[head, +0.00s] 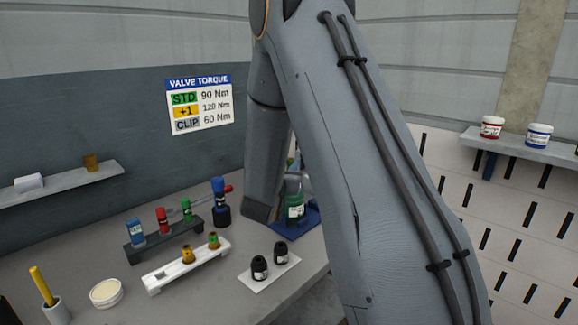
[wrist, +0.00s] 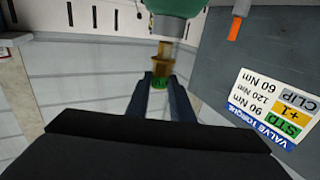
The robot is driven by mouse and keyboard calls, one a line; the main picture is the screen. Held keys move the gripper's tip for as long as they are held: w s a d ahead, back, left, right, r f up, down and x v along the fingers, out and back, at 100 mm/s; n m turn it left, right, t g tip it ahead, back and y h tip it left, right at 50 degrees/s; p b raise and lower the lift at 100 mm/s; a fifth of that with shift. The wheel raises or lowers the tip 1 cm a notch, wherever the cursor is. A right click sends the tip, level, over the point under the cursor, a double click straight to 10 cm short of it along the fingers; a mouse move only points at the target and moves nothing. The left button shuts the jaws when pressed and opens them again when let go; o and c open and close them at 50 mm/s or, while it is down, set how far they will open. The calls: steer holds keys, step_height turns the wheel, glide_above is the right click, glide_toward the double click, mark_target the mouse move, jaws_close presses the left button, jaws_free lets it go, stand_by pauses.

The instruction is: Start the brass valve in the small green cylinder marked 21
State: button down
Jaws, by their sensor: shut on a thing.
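The green cylinder (head: 296,206) stands on a blue base at the back right of the bench, partly hidden behind my arm in the head view. Its label is too small to read. The wrist view, which is upside down, shows the green cylinder (wrist: 178,7) at the top edge. My gripper (wrist: 163,84) is shut on the green-topped end of the brass valve (wrist: 163,62). The valve's free end is in line with the cylinder's neck and appears to meet it; I cannot tell if the threads are engaged. My gripper is hidden in the head view.
A white rack (head: 165,279) holds two brass valves. A dark rack (head: 160,245) of coloured tools stands behind it. Two black caps (head: 260,268) sit on a white plate. A round dish (head: 106,293) is at the front left. A torque sign (head: 200,104) hangs on the wall.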

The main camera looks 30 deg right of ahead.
steer(key=shift+f+b, duration=0.7)
steer(key=shift+f, duration=0.4)
steer(key=c, duration=1.5)
jaws_free()
steer(key=shift+r, duration=0.1)
step_height(320, 180, up, 6)
steer(key=p, duration=0.3)
steer(key=shift+p, duration=0.35)
